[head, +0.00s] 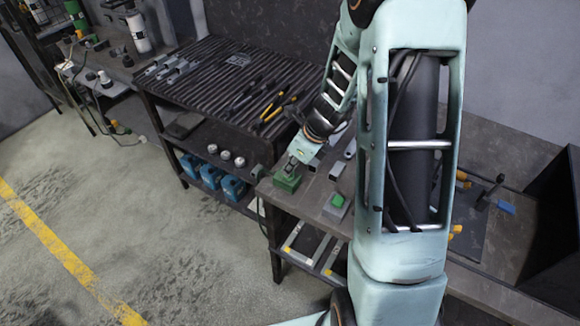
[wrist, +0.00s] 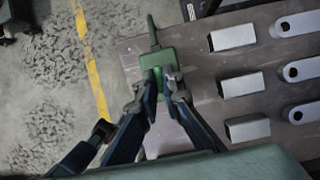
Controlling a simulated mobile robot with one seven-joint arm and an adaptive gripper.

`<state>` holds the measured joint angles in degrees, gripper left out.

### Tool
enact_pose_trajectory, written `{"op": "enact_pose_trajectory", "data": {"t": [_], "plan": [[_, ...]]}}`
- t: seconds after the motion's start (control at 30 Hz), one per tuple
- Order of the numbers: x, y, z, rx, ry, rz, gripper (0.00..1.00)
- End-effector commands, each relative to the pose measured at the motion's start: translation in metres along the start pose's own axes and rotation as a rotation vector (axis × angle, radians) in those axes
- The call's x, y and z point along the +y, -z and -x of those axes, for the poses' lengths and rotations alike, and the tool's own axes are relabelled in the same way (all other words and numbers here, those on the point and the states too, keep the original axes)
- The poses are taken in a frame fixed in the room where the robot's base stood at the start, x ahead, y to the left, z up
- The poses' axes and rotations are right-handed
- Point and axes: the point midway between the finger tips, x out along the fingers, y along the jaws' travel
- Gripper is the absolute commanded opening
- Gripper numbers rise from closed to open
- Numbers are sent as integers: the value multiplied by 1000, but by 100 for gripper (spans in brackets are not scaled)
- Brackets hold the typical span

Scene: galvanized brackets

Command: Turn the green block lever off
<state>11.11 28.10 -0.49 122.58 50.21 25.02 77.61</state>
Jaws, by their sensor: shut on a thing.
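The green block lever (head: 287,183) sits at the left corner of the workbench in the head view. In the wrist view its green body (wrist: 157,58) shows just beyond my fingertips, with a thin green bar (wrist: 152,30) sticking out from its far end. My gripper (wrist: 162,76) is over the body, one finger on each side, shut on the green block lever. My gripper (head: 293,164) also shows in the head view, reaching down onto it from above. The fingers hide part of it, so I cannot tell the lever's exact position.
A grey block with a green top (head: 337,203) stands close by on the right. Metal brackets (wrist: 233,37) lie in rows right of the lever in the wrist view. A ribbed bench (head: 215,75) with tools stands behind. Open floor (head: 150,240) lies to the left.

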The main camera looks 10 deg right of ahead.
Motion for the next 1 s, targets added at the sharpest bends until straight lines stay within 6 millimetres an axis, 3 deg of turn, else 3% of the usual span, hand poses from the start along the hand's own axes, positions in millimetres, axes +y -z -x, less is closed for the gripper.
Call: {"op": "enact_pose_trajectory", "data": {"t": [0.37,1.0], "plan": [[-2,0,0,0,-69,169,0],[-5,-2,-1,0,-300,725,0]]}}
